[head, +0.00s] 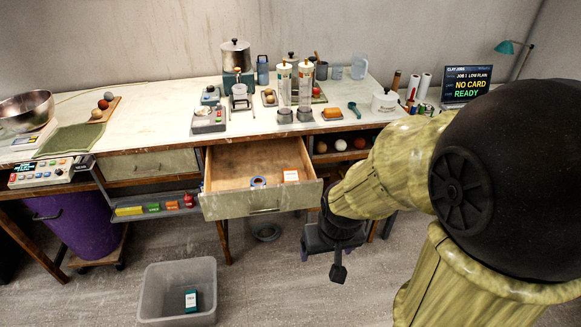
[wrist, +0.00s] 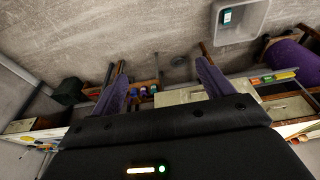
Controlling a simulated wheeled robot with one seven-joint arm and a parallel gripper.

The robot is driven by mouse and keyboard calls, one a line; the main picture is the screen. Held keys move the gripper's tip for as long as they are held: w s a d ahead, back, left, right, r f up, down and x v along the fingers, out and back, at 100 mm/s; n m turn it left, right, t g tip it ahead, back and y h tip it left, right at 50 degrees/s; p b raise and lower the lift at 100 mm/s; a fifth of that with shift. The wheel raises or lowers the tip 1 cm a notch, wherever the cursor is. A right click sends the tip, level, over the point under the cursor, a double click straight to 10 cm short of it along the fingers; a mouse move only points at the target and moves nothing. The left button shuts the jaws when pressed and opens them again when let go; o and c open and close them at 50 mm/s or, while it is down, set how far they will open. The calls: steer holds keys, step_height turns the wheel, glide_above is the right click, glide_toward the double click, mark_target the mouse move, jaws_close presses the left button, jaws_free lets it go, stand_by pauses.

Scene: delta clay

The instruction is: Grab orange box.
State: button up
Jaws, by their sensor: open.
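An orange box (head: 172,205) lies on the low grey shelf under the bench, left of the open drawer. It sits between a green box (head: 153,207) and a red item (head: 188,201), with a yellow box (head: 128,211) farther left. My gripper (head: 334,255) is below and right of the drawer, well away from the orange box. In the wrist view my gripper (wrist: 163,78) has its purple fingers wide apart with nothing between them.
The open drawer (head: 232,205) juts out between my gripper and the shelf; it holds a tape roll (head: 258,182) and a white box (head: 290,175). A grey bin (head: 155,282) and a purple barrel (head: 85,225) stand on the floor. Floor before the drawer is mostly clear.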

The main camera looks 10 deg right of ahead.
steer(key=w+p+v, duration=0.1)
steer(key=p+v, duration=0.5)
steer(key=v, duration=0.1)
steer(key=shift+w+r, duration=0.3)
steer(key=shift+r, duration=0.2)
